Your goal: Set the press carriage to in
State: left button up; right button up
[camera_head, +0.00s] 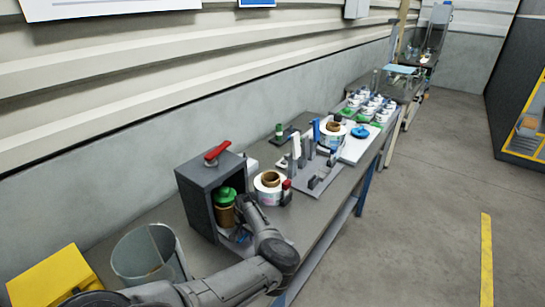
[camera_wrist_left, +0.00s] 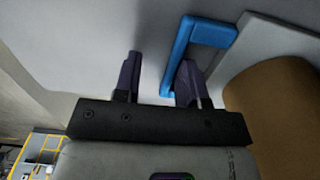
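A dark grey box-shaped press (camera_head: 198,196) with a red lever (camera_head: 217,151) on top stands on the bench. Inside its opening is a brown cylinder with a green top (camera_head: 225,195). My left arm reaches across the front of this box, with its gripper (camera_head: 246,206) beside the opening. In the left wrist view the left gripper (camera_wrist_left: 158,80) is open. One bar of a blue handle (camera_wrist_left: 181,50) lies between its fingers, close to the right finger; I cannot tell whether they touch. I cannot make out the carriage's position. My right gripper is out of view.
A white reel with a brown core (camera_head: 268,187) stands right of the box. Beyond it are a grey fixture plate (camera_head: 318,182) and a white board (camera_head: 357,149). A grey bin (camera_head: 150,254) and a yellow box (camera_head: 50,275) are near left.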

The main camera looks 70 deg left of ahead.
pick_arm(q)
jog(key=w+d, duration=0.2)
jog(key=d, duration=0.1)
jog(key=shift+d, duration=0.2)
notch_tip(320, 180, up, 14)
jog(key=w+a+r+n+t+y+b, duration=0.3)
jog(key=w+a+n+t+y, duration=0.2)
jog(key=w+a, duration=0.3)
jog(key=w+a+r+n+t+y+b, duration=0.4)
jog(key=r+n+y, duration=0.3)
jog(key=r+n, duration=0.2)
notch_tip(320, 180, up, 2)
jog(key=shift+w+a+r+y, duration=0.15)
jog(key=shift+w+a+y, duration=0.3)
jog(key=shift+w, duration=0.25)
